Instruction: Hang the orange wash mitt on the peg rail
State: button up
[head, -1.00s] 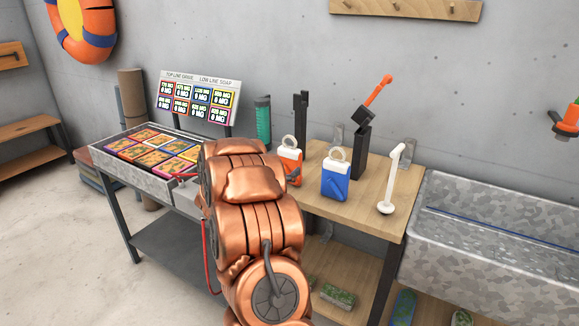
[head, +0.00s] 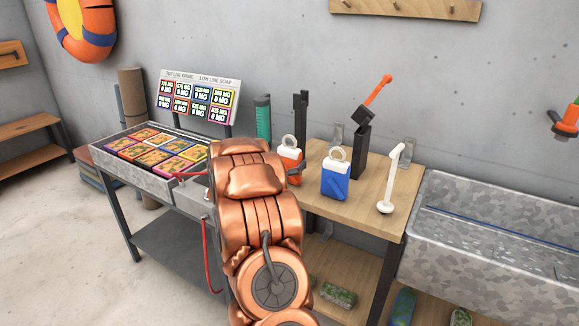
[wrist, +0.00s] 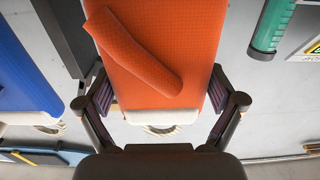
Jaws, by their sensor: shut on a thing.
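The orange wash mitt (head: 289,164), with a white cuff and a ring-shaped loop on top, is at the wooden bench, partly hidden behind my arm. In the wrist view the mitt (wrist: 195,50) fills the middle, its thumb lying across it. My gripper (wrist: 160,95) is shut on the mitt, one finger at each side near the white cuff. In the head view the gripper is mostly hidden by my arm. The wooden peg rail (head: 420,9) is on the wall at the top, with several pegs; its top edge is partly cut off.
A blue mitt (head: 334,180) stands just right of the orange one. A white hook-shaped stand (head: 393,180), a black post with an orange-handled tool (head: 372,100) and a green cylinder (head: 263,118) are nearby.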

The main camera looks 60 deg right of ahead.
aim_at(288, 153)
jog(key=shift+r, duration=0.1)
jog(key=shift+r, duration=1.6)
jog(key=shift+s+a+r, duration=0.15)
jog(key=shift+a, duration=0.2)
jog(key=s+a, duration=0.2)
jog(key=a, duration=0.2)
jog(key=s+a+r+b, duration=0.1)
jog(key=s+a, duration=0.1)
jog(key=a, duration=0.3)
jog(key=s+a, duration=0.2)
jog(key=a, duration=0.2)
jog(key=shift+s+a+r+b, duration=0.15)
jog(key=shift+s+a+b, duration=0.2)
jog(key=shift+a, duration=0.05)
